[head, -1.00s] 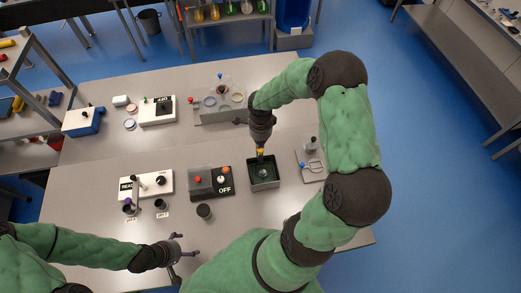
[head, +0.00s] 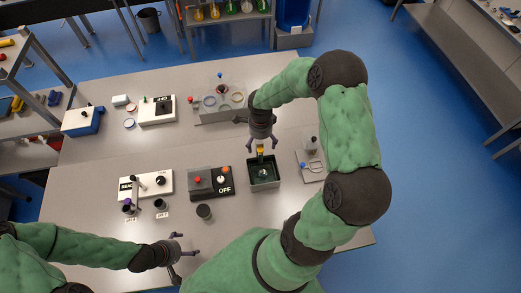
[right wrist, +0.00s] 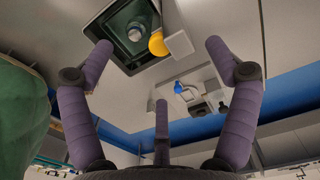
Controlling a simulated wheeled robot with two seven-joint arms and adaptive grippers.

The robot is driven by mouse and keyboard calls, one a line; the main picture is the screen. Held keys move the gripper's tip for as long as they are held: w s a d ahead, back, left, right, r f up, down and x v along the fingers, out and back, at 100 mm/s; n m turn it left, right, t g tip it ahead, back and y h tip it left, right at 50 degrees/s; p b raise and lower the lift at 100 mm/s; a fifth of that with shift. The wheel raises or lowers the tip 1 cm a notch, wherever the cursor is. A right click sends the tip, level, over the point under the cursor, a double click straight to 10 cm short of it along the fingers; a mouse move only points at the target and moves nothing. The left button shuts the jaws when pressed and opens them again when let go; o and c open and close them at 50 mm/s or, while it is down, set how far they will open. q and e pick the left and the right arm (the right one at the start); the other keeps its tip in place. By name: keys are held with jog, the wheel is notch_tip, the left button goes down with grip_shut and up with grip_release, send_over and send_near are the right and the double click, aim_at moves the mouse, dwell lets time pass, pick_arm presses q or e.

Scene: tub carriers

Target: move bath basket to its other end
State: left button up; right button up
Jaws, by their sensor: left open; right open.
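A dark green square tub (head: 264,185), taken to be the bath, stands on the grey table in the head view. A yellow knob (head: 260,150) shows at its far edge; a clear round vessel (head: 263,172) is inside. My right gripper (head: 262,146) is open, pointing down close to the knob. In the right wrist view, the open fingers (right wrist: 160,72) spread around empty space, with the yellow knob (right wrist: 157,44) beyond them beside the tub (right wrist: 113,18). I cannot tell where the basket ends inside the tub. My left gripper (head: 187,244) is open and empty near the table's front.
A grey rack (head: 222,107) is behind. Dark cups (head: 204,211) stand in front.

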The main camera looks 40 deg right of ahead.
jog(key=shift+r, duration=0.1)
pick_arm(q)
jog(key=shift+r+p, duration=0.95)
pick_arm(e)
notch_tip(320, 180, up, 6)
jog(key=shift+f, duration=0.1)
